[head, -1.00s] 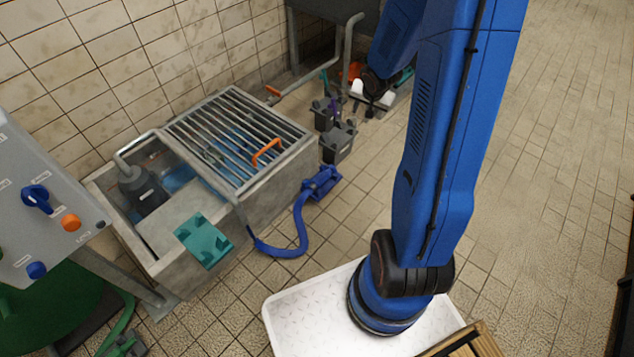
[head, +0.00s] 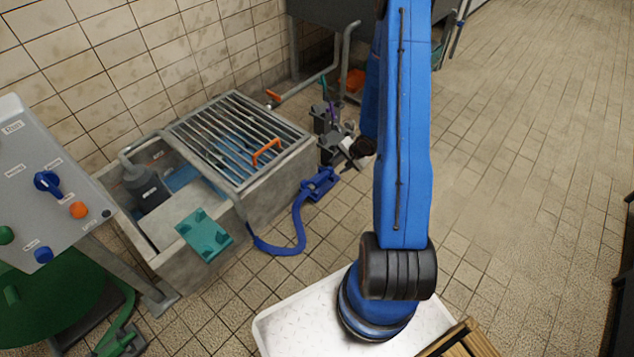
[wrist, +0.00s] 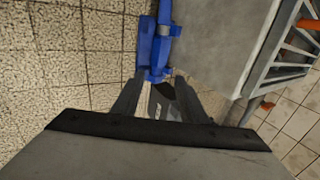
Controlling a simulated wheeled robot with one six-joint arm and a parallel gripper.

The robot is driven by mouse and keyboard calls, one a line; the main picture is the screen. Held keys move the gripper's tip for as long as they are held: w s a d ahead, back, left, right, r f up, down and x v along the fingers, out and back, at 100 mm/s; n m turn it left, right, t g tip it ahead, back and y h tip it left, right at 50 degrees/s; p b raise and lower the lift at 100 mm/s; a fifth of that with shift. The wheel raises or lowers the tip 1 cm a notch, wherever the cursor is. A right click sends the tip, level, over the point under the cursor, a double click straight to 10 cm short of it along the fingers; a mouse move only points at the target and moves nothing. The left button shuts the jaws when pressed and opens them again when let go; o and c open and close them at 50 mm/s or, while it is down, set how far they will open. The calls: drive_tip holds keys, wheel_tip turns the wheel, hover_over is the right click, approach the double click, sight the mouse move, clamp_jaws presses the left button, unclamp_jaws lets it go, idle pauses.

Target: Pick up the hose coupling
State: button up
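The hose coupling (head: 320,184) is a blue fitting on the end of a blue hose (head: 298,228), lying on the tiled floor beside the concrete sump. In the wrist view the blue coupling (wrist: 154,45) is at the top centre, just beyond my fingertips. My gripper (wrist: 161,76) is open, with a gap between its two dark fingers and nothing held in it. In the head view my gripper (head: 335,152) is partly hidden among dark grey pump parts, and appears above and behind the coupling.
The concrete sump (head: 268,208) with a metal grating (head: 225,140) stands directly left of the coupling. Dark grey pumps (head: 322,118) stand behind it. A teal bracket (head: 205,235) sits on the sump. A control panel (head: 50,185) is at the far left.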

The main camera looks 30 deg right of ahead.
drive_tip(key=f, duration=0.1)
hover_over(322, 178)
drive_tip(key=s+d, duration=0.1)
drive_tip(key=s, duration=0.2)
drive_tip(key=f, duration=1)
drive_tip(key=shift+w, duration=0.2)
drive_tip(key=shift+x, duration=2.6)
drive_tip(key=shift+s, duration=0.1)
drive_tip(key=c, duration=0.9)
wheel_tip(322, 178, up, 18)
drive_tip(key=w+d, duration=0.6)
drive_tip(key=d, duration=0.1)
drive_tip(key=shift+d, duration=0.35)
